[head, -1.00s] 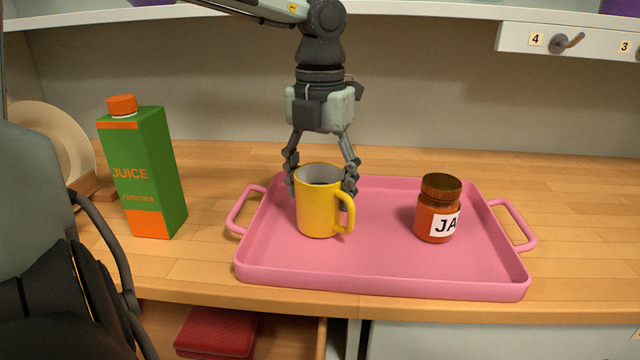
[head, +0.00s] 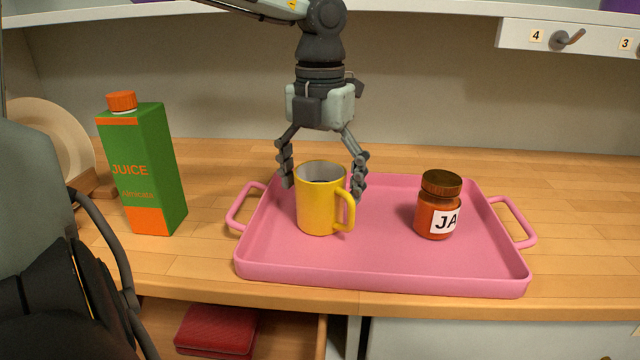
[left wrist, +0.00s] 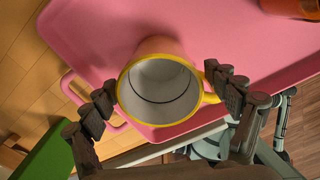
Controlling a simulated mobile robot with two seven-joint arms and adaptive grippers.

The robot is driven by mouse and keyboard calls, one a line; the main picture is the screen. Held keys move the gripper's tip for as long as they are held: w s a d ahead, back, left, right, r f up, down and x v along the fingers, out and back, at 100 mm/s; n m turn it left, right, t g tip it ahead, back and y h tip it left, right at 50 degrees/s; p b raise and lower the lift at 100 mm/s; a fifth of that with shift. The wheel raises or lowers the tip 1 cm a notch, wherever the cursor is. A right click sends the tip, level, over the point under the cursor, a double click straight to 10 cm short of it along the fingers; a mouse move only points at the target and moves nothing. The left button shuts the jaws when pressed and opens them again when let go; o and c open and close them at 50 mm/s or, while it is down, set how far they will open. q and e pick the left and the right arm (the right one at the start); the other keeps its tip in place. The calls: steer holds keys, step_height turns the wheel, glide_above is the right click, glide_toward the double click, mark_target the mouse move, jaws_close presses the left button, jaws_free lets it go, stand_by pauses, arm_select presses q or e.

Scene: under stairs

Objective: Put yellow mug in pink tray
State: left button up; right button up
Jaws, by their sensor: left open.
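The yellow mug (head: 318,208) stands upright in the left part of the pink tray (head: 385,270), its handle to the right. My left gripper (head: 323,182) points down over the mug, with its fingers open on either side of it and apart from it. In the left wrist view the mug (left wrist: 158,92) shows its pale, empty inside between the open fingers (left wrist: 165,112), and the pink tray (left wrist: 95,25) lies under it. My right gripper is not in view.
A jar (head: 437,208) labelled "JA" stands in the tray's right part. A green juice carton (head: 150,170) stands left of the tray. A red box (head: 217,330) lies in an open space below the counter.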

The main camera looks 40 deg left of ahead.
arm_select(q)
step_height(320, 180, up, 12)
steer(key=shift+r, duration=0.15)
stand_by(0.5)
